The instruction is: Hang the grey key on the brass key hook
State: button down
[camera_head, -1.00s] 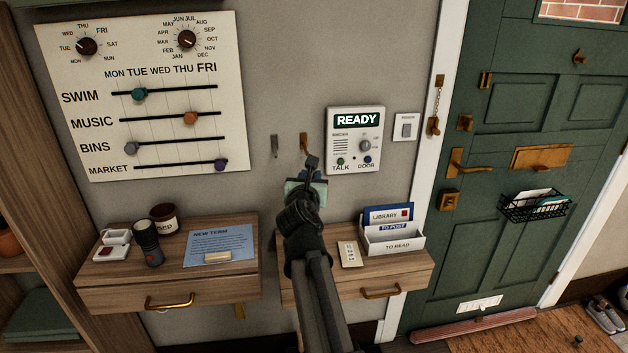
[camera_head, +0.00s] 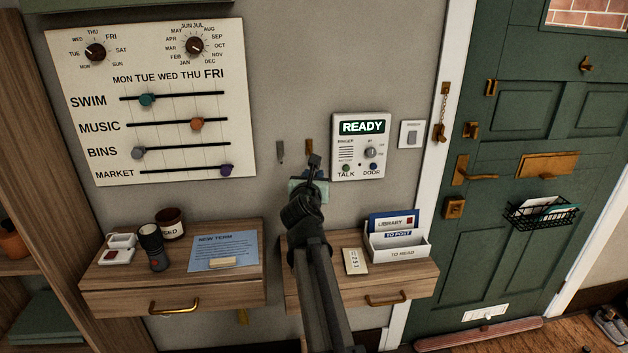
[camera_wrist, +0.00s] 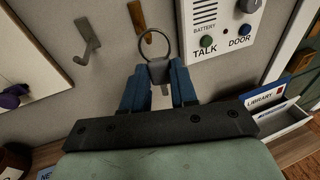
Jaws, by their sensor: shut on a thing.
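My gripper (camera_wrist: 160,88) is shut on the grey key (camera_wrist: 157,72), whose ring (camera_wrist: 153,45) stands up above the blue fingers in the wrist view. The brass key hook (camera_wrist: 147,36) is on the wall just behind the ring; the ring overlaps it in the picture, and I cannot tell whether they touch. In the head view the brass hook (camera_head: 309,146) shows above my gripper (camera_head: 312,172), partly covered. A grey hook (camera_wrist: 87,38) is on the wall to the left of the brass one; it also shows in the head view (camera_head: 280,151). The key is hidden in the head view.
The intercom panel (camera_head: 347,162) is on the wall right of the hooks, close to my gripper. Below are a letter rack (camera_head: 398,249) on the right shelf and a torch (camera_head: 152,246) on the left shelf. The wall left of the grey hook is bare up to the calendar board (camera_head: 237,165).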

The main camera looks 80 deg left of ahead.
jog(key=shift+a+f, duration=0.3)
jog(key=shift+a, duration=0.5)
jog(key=shift+a+f, duration=0.3)
jog(key=shift+a, duration=0.55)
jog(key=shift+a+f, duration=0.3)
jog(key=shift+a, duration=0.5)
jog(key=c, duration=0.8)
grip_release()
jog(key=shift+d, duration=0.15)
jog(key=v, duration=1.3)
jog(key=shift+d, duration=0.25)
jog(key=shift+s, duration=0.1)
